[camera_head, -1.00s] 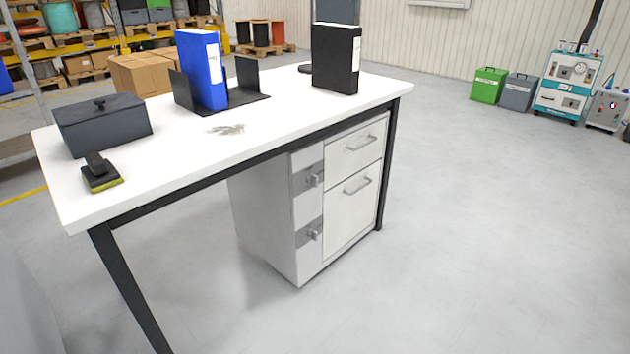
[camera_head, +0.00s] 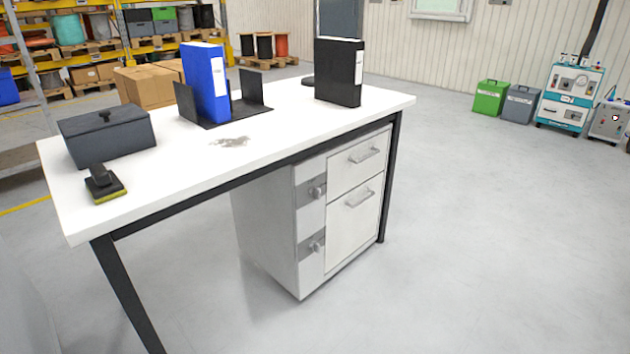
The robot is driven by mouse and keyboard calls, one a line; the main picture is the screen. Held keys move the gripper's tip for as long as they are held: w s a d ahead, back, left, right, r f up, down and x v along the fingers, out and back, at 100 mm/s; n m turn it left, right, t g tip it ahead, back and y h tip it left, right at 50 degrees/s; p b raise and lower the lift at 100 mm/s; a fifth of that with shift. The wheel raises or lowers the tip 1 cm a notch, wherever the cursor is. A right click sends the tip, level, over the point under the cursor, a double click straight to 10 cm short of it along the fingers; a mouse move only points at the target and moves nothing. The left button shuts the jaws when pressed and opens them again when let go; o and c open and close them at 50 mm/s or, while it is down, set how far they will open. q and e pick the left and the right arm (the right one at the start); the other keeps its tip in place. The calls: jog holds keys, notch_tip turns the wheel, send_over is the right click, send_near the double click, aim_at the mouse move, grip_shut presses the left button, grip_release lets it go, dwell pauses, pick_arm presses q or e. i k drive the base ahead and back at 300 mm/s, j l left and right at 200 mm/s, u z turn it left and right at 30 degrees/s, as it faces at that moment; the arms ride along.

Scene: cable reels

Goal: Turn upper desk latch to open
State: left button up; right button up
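A white drawer cabinet (camera_head: 267,222) stands under the right part of a white-topped desk (camera_head: 180,178). The upper latch (camera_head: 317,192) is a small grey knob on a grey plate at the left of the cabinet front, beside the upper drawer (camera_head: 355,160). The lower latch (camera_head: 317,245) sits below it, beside the lower drawer (camera_head: 352,225). Both drawers look shut. The latches are too small to read their exact turn. Neither of my grippers is in view.
On the desk are a dark box (camera_head: 106,138), a brush (camera_head: 104,186), a blue binder (camera_head: 206,85) in a black holder, a black binder (camera_head: 339,72) and a grey smudge (camera_head: 230,142). Dark desk legs (camera_head: 127,295) flank the cabinet. The floor (camera_head: 480,240) at right is clear.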

aim_at(314, 191)
jog(key=i+l, duration=0.15)
jog(key=i, duration=0.25)
jog(key=i+l, duration=0.15)
jog(key=i, duration=0.2)
jog(key=i+l+u, duration=0.15)
jog(key=i+u, duration=0.15)
jog(key=u, duration=0.15)
jog(key=i+l+u, duration=0.25)
jog(key=u, duration=0.65)
